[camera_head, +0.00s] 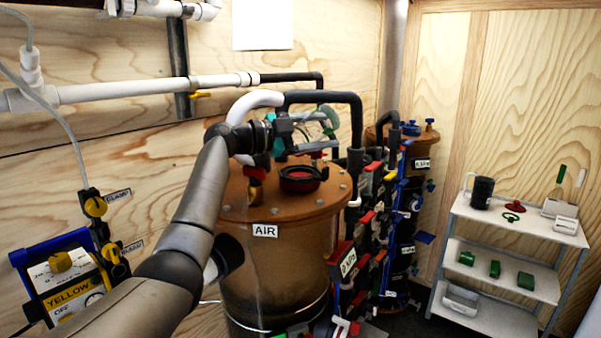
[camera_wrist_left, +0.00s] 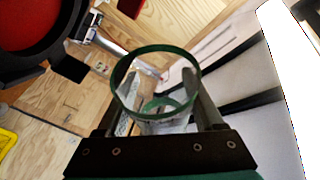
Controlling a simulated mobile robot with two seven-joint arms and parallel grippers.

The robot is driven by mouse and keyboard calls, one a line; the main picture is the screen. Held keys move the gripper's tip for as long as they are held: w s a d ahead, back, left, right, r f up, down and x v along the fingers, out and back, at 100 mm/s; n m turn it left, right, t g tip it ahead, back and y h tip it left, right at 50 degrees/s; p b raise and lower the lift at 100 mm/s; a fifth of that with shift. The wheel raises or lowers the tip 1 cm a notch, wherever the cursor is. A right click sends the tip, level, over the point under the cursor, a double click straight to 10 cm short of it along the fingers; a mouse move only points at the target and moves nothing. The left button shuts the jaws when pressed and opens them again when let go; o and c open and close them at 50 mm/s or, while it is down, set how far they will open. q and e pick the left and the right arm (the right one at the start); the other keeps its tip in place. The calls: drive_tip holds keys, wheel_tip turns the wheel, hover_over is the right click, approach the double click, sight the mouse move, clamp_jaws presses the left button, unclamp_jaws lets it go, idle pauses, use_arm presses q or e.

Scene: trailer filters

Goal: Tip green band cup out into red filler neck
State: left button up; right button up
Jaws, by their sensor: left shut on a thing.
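The clear cup with a green band (camera_head: 324,116) is held in my left gripper (camera_head: 307,120), above the orange tank's lid. In the left wrist view the cup's green rim (camera_wrist_left: 118,90) faces the camera, between the two fingers of my left gripper (camera_wrist_left: 158,98), which is shut on it. The cup looks tilted in the head view; its contents cannot be made out. The red filler neck (camera_head: 299,173), with a black collar, is on the tank lid below the cup. It also shows at the upper left of the left wrist view (camera_wrist_left: 28,22), apart from the cup. My right gripper is out of view.
The orange tank (camera_head: 275,250) has an AIR label. Black and white pipes (camera_head: 330,97) rise behind the gripper. Valves with coloured handles (camera_head: 368,217) stand right of the tank. A white shelf (camera_head: 515,222) with several small items is at the right.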

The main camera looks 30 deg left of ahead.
use_arm(q)
drive_tip(key=shift+a+r, duration=0.1)
drive_tip(key=shift+a, duration=0.1)
drive_tip(key=shift+d+r, duration=0.1)
drive_tip(key=shift+r, duration=0.15)
drive_tip(key=shift+a+r+n, duration=0.15)
drive_tip(key=shift+a+n, duration=0.05)
drive_tip(key=shift+n, duration=0.2)
drive_tip(key=shift+r, duration=0.15)
idle(0.4)
